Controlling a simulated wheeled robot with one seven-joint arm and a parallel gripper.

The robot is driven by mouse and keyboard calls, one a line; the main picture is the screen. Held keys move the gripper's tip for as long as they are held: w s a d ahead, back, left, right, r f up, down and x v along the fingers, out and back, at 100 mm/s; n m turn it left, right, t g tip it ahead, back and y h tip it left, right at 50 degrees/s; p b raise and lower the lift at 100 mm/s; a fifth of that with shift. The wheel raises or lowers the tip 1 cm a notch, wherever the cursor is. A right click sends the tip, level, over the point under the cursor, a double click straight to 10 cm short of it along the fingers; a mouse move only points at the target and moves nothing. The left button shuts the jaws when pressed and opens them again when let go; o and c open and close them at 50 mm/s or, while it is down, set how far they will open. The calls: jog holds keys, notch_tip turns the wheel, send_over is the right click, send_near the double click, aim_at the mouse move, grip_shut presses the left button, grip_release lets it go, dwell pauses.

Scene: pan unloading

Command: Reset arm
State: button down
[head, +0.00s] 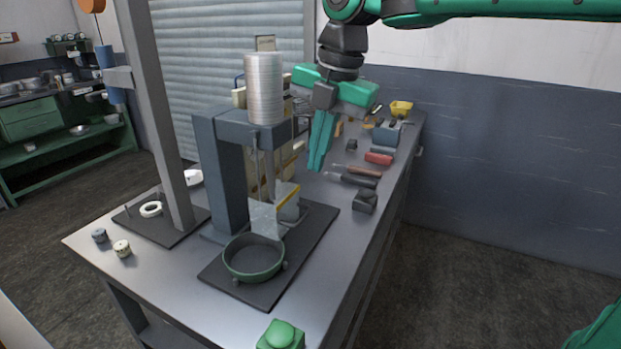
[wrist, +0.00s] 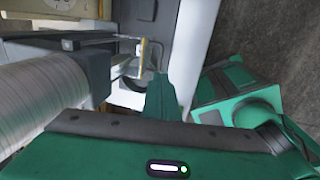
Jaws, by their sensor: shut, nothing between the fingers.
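My gripper (head: 318,160) hangs from my green arm above the workbench, to the right of the press-like machine. Its green fingers point down and are together, with nothing between them. They also show in the wrist view (wrist: 165,98), above the bench. The machine (head: 222,170) has a grey column and a ribbed silver cylinder (head: 264,88) on top. A dark green ring-shaped pan (head: 254,262) sits on the dark base plate at the front of the machine. A clear panel with a yellow edge (head: 272,212) stands behind the pan.
The metal bench (head: 170,285) holds a grey post (head: 155,110) with a white ring (head: 151,209) at its foot. Tools, a red item (head: 379,158) and a yellow container (head: 401,108) lie along the right side. A green button (head: 281,335) is at the front edge.

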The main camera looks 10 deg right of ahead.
jog(key=s+d+f+m+h, duration=0.1)
jog(key=s+d+f+m, duration=0.25)
jog(key=d+m, duration=0.6)
jog(key=s+d+f+m, duration=0.3)
jog(key=d+f+m, duration=0.1)
jog(key=d+m, duration=0.5)
jog(key=s+d+f+m, duration=0.5)
jog(key=s+d+m, duration=0.1)
jog(key=s+m, duration=0.2)
jog(key=s+d+f+m+g, duration=0.1)
jog(key=s+d+f+m, duration=0.5)
jog(key=s+m, duration=0.2)
jog(key=shift+s+m+h, duration=0.35)
jog(key=shift+s+h, duration=0.05)
jog(key=shift+d, duration=0.1)
